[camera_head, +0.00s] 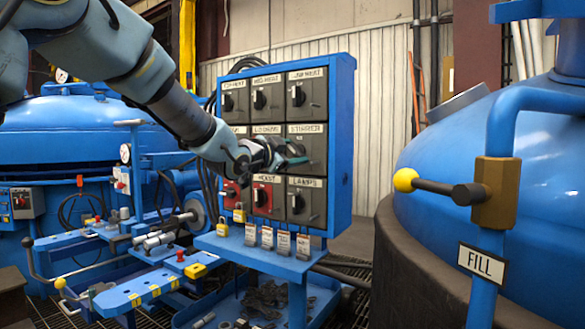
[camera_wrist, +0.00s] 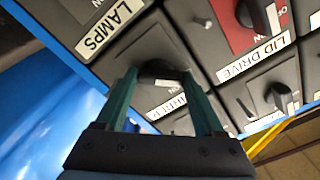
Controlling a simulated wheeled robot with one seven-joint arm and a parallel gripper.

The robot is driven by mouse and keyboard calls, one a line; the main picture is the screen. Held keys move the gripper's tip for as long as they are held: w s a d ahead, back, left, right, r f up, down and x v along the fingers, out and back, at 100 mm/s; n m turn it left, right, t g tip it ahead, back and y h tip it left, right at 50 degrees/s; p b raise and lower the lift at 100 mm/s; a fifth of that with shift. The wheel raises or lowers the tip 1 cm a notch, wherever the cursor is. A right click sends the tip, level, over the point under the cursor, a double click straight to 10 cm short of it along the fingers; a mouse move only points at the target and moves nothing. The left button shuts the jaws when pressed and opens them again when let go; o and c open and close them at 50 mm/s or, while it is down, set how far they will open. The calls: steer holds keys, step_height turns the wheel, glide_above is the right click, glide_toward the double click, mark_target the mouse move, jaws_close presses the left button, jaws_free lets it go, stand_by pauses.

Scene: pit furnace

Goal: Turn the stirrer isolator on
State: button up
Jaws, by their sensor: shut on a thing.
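The stirrer isolator is a dark grey switch box (camera_head: 316,150) at the right end of the middle row on the blue switch panel (camera_head: 341,140). Its white label (camera_wrist: 168,106) is partly covered by a finger in the wrist view. My gripper (camera_head: 283,155) reaches the box from the left. In the wrist view my gripper (camera_wrist: 160,80) has its two green fingers on either side of the black rotary knob (camera_wrist: 158,70), shut on it. The knob's exact angle against its markings is hard to read.
Neighbouring boxes stand close: LAMPS (camera_head: 301,207) below, a red-faced box (camera_head: 268,199) below left, and LID DRIVE (camera_wrist: 236,68). A blue vessel (camera_head: 480,150) and a FILL valve handle (camera_head: 435,187) stand to the right.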

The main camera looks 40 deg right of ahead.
steer(key=m+b, duration=0.1)
steer(key=b, duration=0.1)
steer(key=m+b, duration=0.1)
steer(key=m, duration=0.1)
steer(key=m+b, duration=0.2)
steer(key=shift+f+b, duration=0.3)
steer(key=shift+r+m+b, duration=0.2)
steer(key=shift+m+b, duration=1.35)
steer(key=shift+m, duration=0.55)
steer(key=o, duration=1.4)
steer(key=shift+r, duration=0.1)
steer(key=v, duration=1)
steer(key=shift+a+p, duration=0.3)
steer(key=shift+a, duration=0.05)
